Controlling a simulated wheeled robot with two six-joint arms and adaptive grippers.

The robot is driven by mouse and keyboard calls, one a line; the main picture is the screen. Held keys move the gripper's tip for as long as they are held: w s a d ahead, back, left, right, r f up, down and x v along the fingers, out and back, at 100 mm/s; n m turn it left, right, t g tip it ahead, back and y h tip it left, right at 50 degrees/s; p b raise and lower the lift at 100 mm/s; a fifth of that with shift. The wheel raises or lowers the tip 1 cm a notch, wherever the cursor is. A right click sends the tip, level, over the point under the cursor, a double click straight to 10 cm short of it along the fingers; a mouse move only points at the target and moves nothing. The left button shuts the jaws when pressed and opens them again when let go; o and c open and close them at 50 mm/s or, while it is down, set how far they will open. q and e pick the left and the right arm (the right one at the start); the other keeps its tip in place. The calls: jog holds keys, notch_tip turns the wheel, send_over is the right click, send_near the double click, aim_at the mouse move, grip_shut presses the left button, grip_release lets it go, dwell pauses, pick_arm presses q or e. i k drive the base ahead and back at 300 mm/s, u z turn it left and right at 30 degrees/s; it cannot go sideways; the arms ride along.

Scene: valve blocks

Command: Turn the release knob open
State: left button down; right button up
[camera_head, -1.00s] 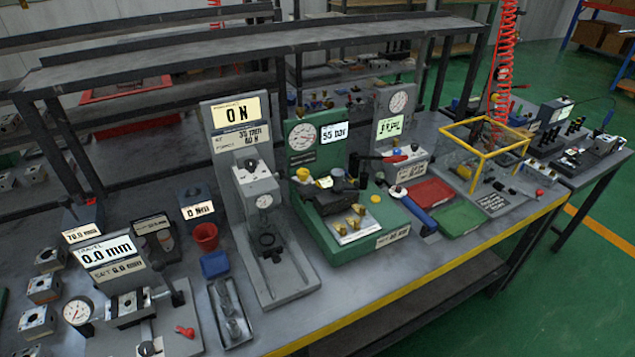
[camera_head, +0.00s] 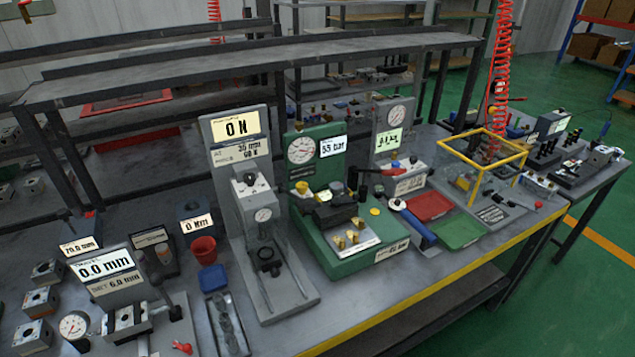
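A green test stand (camera_head: 372,258) stands at the middle of the bench. It carries a round gauge (camera_head: 301,150) and a display (camera_head: 333,146) reading 55 bar. A yellow knob (camera_head: 301,188) sits at the left of its dark clamp block (camera_head: 330,208), and a yellow button (camera_head: 375,211) at its right. Brass fittings (camera_head: 350,238) stand on its front plate. I cannot tell which part is the release knob, as no label for it is readable.
A grey press (camera_head: 262,235) with a 0 N display stands left of the green stand. A grey gauge stand (camera_head: 392,140), a red tray (camera_head: 428,205) and a green tray (camera_head: 460,235) are to the right. A yellow frame (camera_head: 470,180) stands beyond. The yellow front edge is clear.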

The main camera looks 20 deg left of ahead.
aim_at(302, 188)
jog(key=z, duration=1.35)
jog(key=i, duration=1)
jog(key=u, duration=2.65)
